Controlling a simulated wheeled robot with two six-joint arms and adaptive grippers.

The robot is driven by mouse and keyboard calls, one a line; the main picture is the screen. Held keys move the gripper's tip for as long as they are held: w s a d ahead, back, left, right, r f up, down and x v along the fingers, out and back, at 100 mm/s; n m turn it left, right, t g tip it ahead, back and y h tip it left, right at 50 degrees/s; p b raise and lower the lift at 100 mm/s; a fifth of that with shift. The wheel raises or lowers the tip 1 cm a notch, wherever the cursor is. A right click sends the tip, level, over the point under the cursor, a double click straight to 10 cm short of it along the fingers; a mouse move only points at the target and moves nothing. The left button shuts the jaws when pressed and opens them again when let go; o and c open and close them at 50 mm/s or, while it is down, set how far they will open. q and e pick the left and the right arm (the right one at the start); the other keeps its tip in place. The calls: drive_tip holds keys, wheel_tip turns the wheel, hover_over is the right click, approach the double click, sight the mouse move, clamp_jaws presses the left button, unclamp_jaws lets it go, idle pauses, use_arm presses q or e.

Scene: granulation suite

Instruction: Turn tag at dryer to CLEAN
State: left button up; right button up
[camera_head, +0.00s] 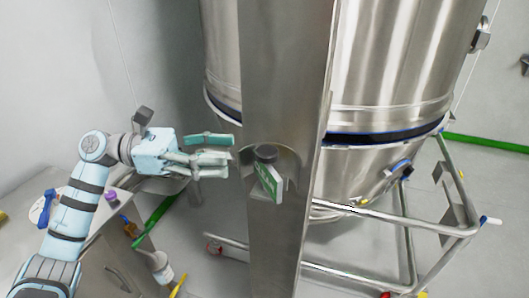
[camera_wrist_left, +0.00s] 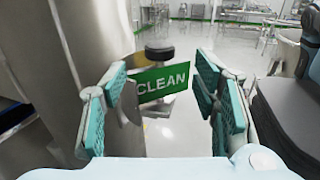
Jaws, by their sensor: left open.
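The tag (camera_head: 270,180) is a small green sign with a pale edge, under a dark round knob (camera_head: 265,153) on the steel column in front of the dryer (camera_head: 385,70). In the left wrist view the tag (camera_wrist_left: 163,84) reads CLEAN in white on green, and the knob (camera_wrist_left: 159,51) sits above it. My left gripper (camera_head: 232,148) is open, just left of the tag. In the wrist view its teal-padded fingers (camera_wrist_left: 168,100) stand either side of the tag, with gaps; it appears beyond the fingertips. My right gripper is not in view.
The steel column (camera_head: 280,60) stands close beside the left gripper. A tubular frame (camera_head: 430,220) surrounds the dryer's base at right. A bench (camera_head: 95,245) with small items stands at lower left, with a bottle (camera_head: 160,267) near it. Open floor shows at far right.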

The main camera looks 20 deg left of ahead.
sight(266, 150)
use_arm(q)
drive_tip(key=p+x, duration=0.1)
drive_tip(key=x, duration=0.8)
drive_tip(key=c, duration=1.2)
